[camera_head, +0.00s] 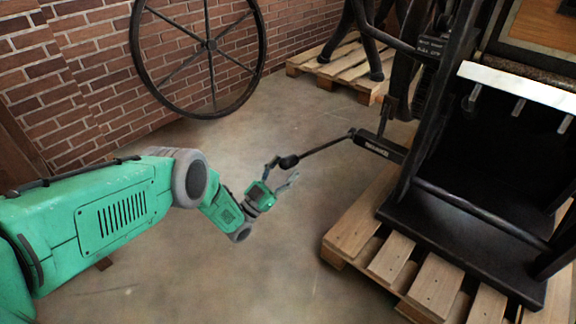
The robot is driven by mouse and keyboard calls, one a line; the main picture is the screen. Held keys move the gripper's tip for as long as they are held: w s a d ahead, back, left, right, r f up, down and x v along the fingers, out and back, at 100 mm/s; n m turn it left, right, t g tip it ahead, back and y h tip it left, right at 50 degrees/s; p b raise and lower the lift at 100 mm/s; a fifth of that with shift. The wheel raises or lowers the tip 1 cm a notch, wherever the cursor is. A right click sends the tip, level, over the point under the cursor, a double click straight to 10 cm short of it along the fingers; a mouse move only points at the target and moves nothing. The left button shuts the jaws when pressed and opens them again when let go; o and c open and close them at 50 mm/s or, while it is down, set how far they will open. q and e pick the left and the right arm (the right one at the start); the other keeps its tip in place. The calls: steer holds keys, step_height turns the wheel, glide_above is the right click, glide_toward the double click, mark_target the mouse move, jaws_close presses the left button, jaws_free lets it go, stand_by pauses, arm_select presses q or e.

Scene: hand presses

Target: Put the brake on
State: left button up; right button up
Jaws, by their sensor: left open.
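The brake lever is a thin black rod (322,147) that reaches out to the left from a dark lettered bracket (381,147) on the black press (470,240). It slopes down to a thicker black grip (288,161) at its free end. My left gripper (283,172) is at this grip with its fingers spread. One dark finger is on the far side and one grey finger on the near side. The grip's end is by the far finger; I cannot tell whether they touch. My right gripper is not in view.
The press stands on a wooden pallet (388,262) at the right. A large black spoked wheel (208,44) is near the brick wall (95,50). Another pallet (345,65) with dark metal legs is at the back. The concrete floor below my left gripper is clear.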

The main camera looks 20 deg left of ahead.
arm_select(q)
steer(key=v, duration=1)
steer(key=shift+s+a+f, duration=0.15)
steer(key=shift+s+f, duration=0.05)
steer(key=shift+f, duration=0.1)
steer(key=w+d+f+n+g+y, duration=0.1)
steer(key=d+f+n+g+y, duration=0.2)
steer(key=f+n+g+y, duration=0.15)
steer(key=s+d+f+n+g+y, duration=0.1)
steer(key=s+f+g+y, duration=0.15)
steer(key=s, duration=0.25)
steer(key=s+d+f+g+y, duration=0.1)
steer(key=s+g+y, duration=0.1)
steer(key=s+g, duration=0.2)
steer(key=s+a+r+n+g+y, duration=0.1)
steer(key=s+a+r+g, duration=0.15)
steer(key=s, duration=0.65)
steer(key=s+a+r+g+y, duration=0.15)
steer(key=s+g, duration=0.25)
steer(key=s, duration=0.5)
steer(key=s+a+r+n+g+y, duration=0.15)
steer(key=s+g, duration=0.25)
steer(key=s, duration=0.4)
step_height(320, 180, up, 18)
steer(key=h+p, duration=0.1)
steer(key=p, duration=1.7)
steer(key=shift+d+r+m+t, duration=0.2)
steer(key=shift+d+m+t, duration=0.15)
steer(key=shift+d+m, duration=0.05)
